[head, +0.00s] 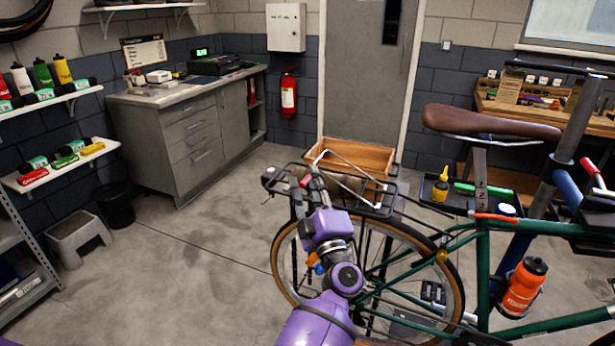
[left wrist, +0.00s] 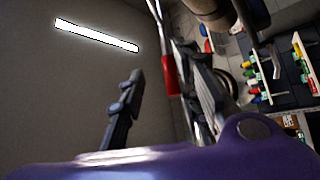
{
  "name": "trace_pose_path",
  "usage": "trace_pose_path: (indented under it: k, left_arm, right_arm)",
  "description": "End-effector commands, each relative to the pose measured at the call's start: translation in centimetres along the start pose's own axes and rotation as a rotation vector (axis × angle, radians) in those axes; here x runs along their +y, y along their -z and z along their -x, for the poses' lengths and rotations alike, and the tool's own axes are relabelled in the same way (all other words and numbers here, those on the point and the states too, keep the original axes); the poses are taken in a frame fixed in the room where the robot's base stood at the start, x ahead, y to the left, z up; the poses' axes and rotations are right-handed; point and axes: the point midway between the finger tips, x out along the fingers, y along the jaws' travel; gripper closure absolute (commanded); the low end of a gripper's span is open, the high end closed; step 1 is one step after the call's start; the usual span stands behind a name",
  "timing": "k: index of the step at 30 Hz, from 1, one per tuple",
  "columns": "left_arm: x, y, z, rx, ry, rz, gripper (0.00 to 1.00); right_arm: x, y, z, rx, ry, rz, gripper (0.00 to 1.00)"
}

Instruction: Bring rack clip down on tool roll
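The rack clip (head: 335,160) is a bent silver wire loop, raised and tilted above the black rear rack (head: 378,211) of the green bicycle. Its red grip (left wrist: 170,76) shows in the left wrist view with wire running up from it. The tool roll (head: 346,184) looks like a tan-brown bundle on the rack, partly hidden by the clip and my gripper; a brown rounded shape at the top of the wrist view may be it. My left gripper (head: 296,180) is at the rack's left end. Its fingers (left wrist: 165,90) stand apart, with the red grip between them. My right gripper is out of view.
A wooden crate (head: 351,155) stands behind the rack. The brown saddle (head: 490,122) and a tray with a yellow bottle (head: 440,186) are to the right. Shelves (head: 62,165) and a grey step stool (head: 79,238) are at the left. The floor left of the wheel is clear.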

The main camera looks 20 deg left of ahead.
Motion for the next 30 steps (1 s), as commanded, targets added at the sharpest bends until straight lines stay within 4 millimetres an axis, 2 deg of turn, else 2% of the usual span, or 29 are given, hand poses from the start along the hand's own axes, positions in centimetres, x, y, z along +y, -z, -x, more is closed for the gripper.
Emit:
trace_pose_path:
  k: [6,12,18,26,30]
  left_arm:
    - [0.0,-0.1,5.0,-0.005,0.002,0.002,0.71]
    - [0.0,0.0,8.4,-0.002,0.001,0.001,0.71]
    - [0.0,0.0,9.8,0.0,0.001,0.002,0.71]
    - [0.0,0.0,9.9,0.001,0.0,0.002,0.71]
    - [0.1,-0.3,10.2,-0.029,-0.026,-0.015,0.9]
  right_arm:
    - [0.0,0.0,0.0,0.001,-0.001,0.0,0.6]
    - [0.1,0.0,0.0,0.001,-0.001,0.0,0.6]
    - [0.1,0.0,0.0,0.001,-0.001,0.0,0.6]
    - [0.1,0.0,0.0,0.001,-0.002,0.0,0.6]
    - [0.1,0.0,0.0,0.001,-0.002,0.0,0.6]
